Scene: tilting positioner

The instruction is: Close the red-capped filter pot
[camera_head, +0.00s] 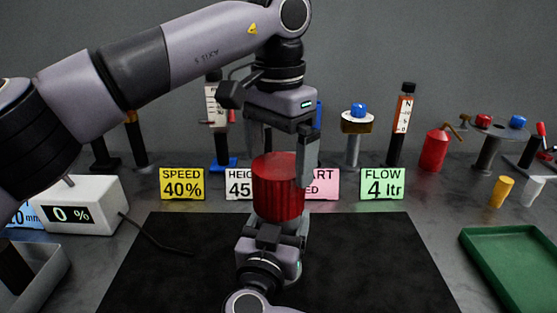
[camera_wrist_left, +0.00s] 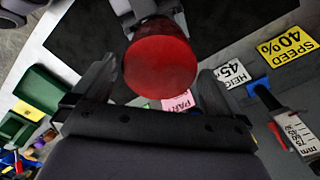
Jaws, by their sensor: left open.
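The red ribbed cap (camera_head: 278,190) stands upright above the middle of the black mat. Its round top also shows in the left wrist view (camera_wrist_left: 160,64). My left gripper (camera_head: 281,160) comes down from above and is open, one finger at each side of the cap's upper part. In the left wrist view the cap top lies between the two spread fingers; I cannot tell whether they touch it. My right gripper (camera_head: 268,238) is low at the cap's near side. The pot body is mostly hidden behind it, and so are its fingertips.
Yellow, white, pink and green cards (camera_head: 381,186) stand behind the black mat (camera_head: 370,255). A white box reading 0 % (camera_head: 85,205) is at left, a green tray (camera_head: 520,260) at right. Stands and a red oil can (camera_head: 434,150) line the back. The mat's sides are clear.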

